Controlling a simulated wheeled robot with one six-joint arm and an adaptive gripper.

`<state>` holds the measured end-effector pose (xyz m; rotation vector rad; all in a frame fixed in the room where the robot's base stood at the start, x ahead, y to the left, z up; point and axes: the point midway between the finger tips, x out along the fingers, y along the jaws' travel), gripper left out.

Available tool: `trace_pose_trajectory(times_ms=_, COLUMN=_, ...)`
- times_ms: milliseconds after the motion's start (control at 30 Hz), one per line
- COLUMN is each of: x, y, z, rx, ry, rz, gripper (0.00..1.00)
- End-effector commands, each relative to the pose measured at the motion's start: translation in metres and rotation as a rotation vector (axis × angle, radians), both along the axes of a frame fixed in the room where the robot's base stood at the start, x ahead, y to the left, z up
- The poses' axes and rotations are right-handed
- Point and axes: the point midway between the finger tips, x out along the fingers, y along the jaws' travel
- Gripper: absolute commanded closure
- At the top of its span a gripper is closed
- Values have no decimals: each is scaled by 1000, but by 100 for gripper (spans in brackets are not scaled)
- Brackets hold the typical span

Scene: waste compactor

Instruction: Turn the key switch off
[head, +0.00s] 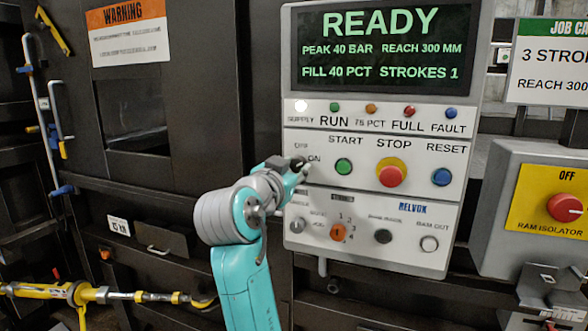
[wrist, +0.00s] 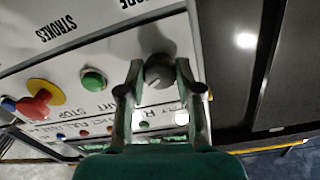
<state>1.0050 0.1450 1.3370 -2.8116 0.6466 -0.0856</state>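The key switch (wrist: 159,72) is a dark round knob with a light mark, next to the green start button (wrist: 94,83) in the wrist view. My gripper (wrist: 159,68) has one fingertip on each side of the knob, with narrow gaps visible, so it looks open around it. Contact cannot be told. In the head view my gripper (head: 299,167) is at the left edge of the control panel (head: 318,178), by the OFF and ON labels, and mostly hides the switch. The switch's exact setting is not clear.
The red stop button (head: 391,175) on its yellow ring and the blue reset button (head: 442,177) are to the right. Selector knobs, including an orange one (head: 338,232), sit below. The screen (head: 383,48) reads READY. A ram isolator box (head: 508,215) stands farther right.

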Motion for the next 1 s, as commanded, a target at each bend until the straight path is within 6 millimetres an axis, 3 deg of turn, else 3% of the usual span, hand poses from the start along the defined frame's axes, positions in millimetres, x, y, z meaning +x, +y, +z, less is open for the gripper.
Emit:
trace_pose_trajectory(times_ms=467, x=0, y=0, z=0, rx=-81, ry=37, rz=-1, gripper=100)
trace_pose_trajectory(times_ms=1000, x=0, y=-2, z=-1, rx=-506, ry=231, rz=-1, gripper=100)
